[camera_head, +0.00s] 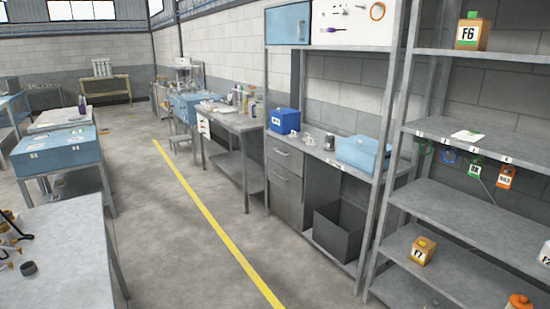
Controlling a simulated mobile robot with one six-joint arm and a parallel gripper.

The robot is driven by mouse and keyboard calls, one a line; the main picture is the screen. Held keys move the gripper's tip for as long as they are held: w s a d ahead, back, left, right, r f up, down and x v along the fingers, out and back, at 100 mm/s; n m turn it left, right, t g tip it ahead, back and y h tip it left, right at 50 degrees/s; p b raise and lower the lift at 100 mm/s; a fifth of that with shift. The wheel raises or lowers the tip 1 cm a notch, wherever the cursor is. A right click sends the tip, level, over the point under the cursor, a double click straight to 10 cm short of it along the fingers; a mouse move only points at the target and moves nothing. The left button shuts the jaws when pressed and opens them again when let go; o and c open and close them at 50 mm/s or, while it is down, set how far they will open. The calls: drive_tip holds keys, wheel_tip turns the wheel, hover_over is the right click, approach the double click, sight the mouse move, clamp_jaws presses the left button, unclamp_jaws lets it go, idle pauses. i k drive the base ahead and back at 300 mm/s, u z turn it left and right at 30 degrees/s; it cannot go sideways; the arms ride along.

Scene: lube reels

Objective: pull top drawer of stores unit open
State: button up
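What looks like the stores unit is a tall grey frame (382,200) right of centre, against the block wall. Under its worktop, on the left, is a stack of grey fronts. The top drawer (285,157) has a pale bar handle and looks flush, so it appears shut. Below it is a larger front (286,195) with a similar handle. A blue box (285,120) and a light-blue case (362,153) stand on the worktop. My gripper is not in view.
A dark open bin (338,235) sits low inside the unit. Grey shelving (470,210) with labelled containers stands at the right. A workbench (70,250) is at the lower left. The floor (200,255) between, with a yellow line (215,228), is clear.

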sight(292, 159)
drive_tip(key=z, duration=0.1)
drive_tip(key=i, duration=0.95)
drive_tip(key=u, duration=0.15)
drive_tip(key=k, duration=0.9)
drive_tip(key=z, duration=0.2)
drive_tip(key=i, duration=0.35)
drive_tip(key=u, duration=0.05)
